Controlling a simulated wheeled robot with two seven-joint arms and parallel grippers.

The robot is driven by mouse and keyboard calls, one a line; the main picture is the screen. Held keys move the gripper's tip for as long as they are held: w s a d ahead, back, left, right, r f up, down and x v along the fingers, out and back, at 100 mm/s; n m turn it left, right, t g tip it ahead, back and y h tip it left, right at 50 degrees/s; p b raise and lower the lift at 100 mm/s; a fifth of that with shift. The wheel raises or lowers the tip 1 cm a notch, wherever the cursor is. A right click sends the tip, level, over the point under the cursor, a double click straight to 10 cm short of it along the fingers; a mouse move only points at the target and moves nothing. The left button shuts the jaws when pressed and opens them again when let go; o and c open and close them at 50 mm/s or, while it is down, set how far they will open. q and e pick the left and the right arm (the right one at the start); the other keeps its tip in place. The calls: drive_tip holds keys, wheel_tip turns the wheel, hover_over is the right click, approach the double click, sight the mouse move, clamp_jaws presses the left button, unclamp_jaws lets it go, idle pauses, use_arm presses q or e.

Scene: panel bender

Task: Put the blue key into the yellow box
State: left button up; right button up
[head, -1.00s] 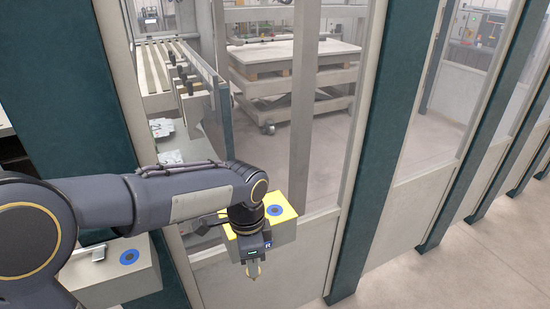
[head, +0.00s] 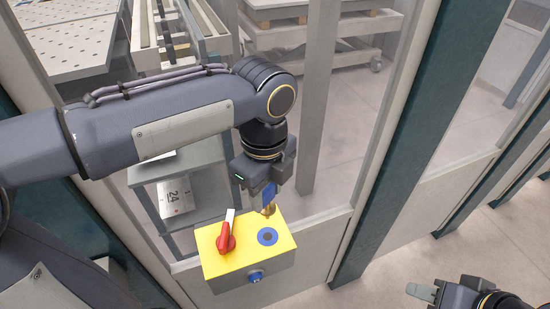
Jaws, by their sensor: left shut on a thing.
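The yellow box (head: 213,258) is fixed by the fence, with a yellow top and grey sides. A blue ring with a dark centre (head: 267,236) is on its top at the right. My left gripper (head: 264,193) is shut on the blue key, pointing down just above and behind the ring. The key's brass end (head: 269,209) shows below the fingers, and a little blue shows between them. The key looks apart from the ring, but the exact gap is hard to tell. My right gripper (head: 428,292) is at the lower right, partly cut off; its opening is unclear.
A red rotary switch (head: 226,238) with a white lever stands on the box top, left of the ring. A blue knob (head: 255,276) is on the box's front. Fence posts (head: 318,100) and panels rise behind. Floor at the right is clear.

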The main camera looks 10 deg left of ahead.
sight(266, 210)
use_arm(q)
drive_tip(key=shift+s+f, duration=0.1)
drive_tip(key=shift+s, duration=0.15)
drive_tip(key=shift+f+b, duration=0.35)
drive_tip(key=shift+b, duration=0.2)
wheel_tip(266, 210, down, 4)
drive_tip(key=b, duration=0.4)
drive_tip(key=shift+f, duration=0.25)
drive_tip(key=shift+w+f, duration=0.1)
drive_tip(key=shift+f, duration=0.1)
drive_tip(key=shift+f+b, duration=1.6)
drive_tip(key=shift+f, duration=0.6)
